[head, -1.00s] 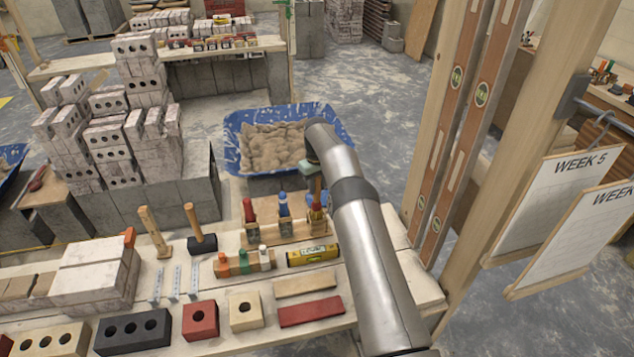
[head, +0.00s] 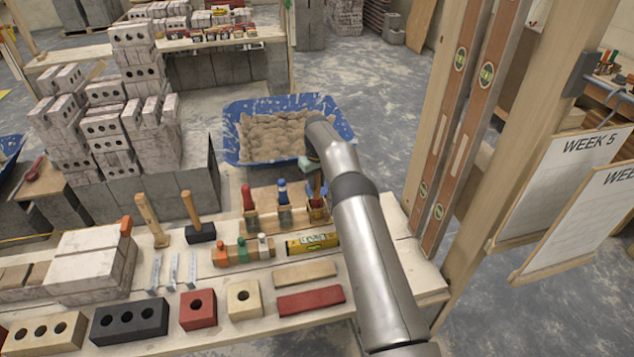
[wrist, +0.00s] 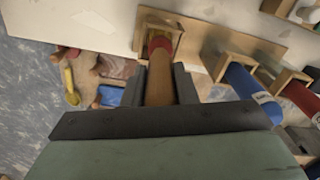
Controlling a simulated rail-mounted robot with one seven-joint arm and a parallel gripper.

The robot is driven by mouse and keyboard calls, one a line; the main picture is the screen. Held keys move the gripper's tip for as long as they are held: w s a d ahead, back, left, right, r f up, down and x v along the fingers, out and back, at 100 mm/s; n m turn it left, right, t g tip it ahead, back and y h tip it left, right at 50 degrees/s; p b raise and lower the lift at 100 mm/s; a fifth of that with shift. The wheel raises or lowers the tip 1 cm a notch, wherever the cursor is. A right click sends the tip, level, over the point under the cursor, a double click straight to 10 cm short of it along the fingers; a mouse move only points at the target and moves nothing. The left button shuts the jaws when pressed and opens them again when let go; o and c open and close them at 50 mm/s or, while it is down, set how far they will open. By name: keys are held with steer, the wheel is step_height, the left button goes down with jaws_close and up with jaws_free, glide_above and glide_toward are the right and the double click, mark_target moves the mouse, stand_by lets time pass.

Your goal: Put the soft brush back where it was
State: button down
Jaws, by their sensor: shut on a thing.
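The soft brush has a plain wooden handle (wrist: 160,84) with a red band at its far end. My gripper (wrist: 161,76) is shut on this handle, with a finger on each side. In the wrist view the red-banded end is at a square wooden slot of the rack (wrist: 215,30); how deep it sits is unclear, and the bristles are hidden. In the head view the brush (head: 318,187) stands roughly upright at the right end of the rack (head: 262,226), below my arm. A blue handle (wrist: 245,82) and a red handle (wrist: 300,97) occupy neighbouring slots.
A yellow spirit level (head: 312,243) and a row of coloured-top pieces (head: 240,252) lie in front of the rack. Hammers (head: 199,232) stand left. A blue tub of mortar (head: 232,145) is behind. A wooden post with long levels (head: 455,110) stands right.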

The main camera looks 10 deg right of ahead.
steer(key=shift+f+b, duration=0.4)
steer(key=shift+f, duration=0.1)
steer(key=c, duration=1.1)
jaws_free()
step_height(320, 180, up, 9)
steer(key=shift+r+b, duration=0.15)
steer(key=shift+b, duration=0.15)
steer(key=s+r+p, duration=0.3)
steer(key=r, duration=0.6)
steer(key=s+r+p, duration=0.3)
steer(key=r, duration=0.7)
steer(key=s+r+m, duration=0.1)
steer(key=s+r, duration=0.2)
steer(key=s, duration=0.5)
steer(key=s+r+m, duration=0.1)
steer(key=s+r, duration=0.2)
steer(key=s, duration=0.4)
steer(key=s+f, duration=0.2)
steer(key=s, duration=0.8)
steer(key=s+f+m, duration=0.1)
steer(key=s+f, duration=0.2)
steer(key=s, duration=0.7)
steer(key=s+f+m, duration=0.1)
steer(key=s+f, duration=0.2)
steer(key=s, duration=0.7)
steer(key=shift+s+f+t, duration=0.1)
steer(key=shift+s+t, duration=0.2)
steer(key=shift+t, duration=0.1)
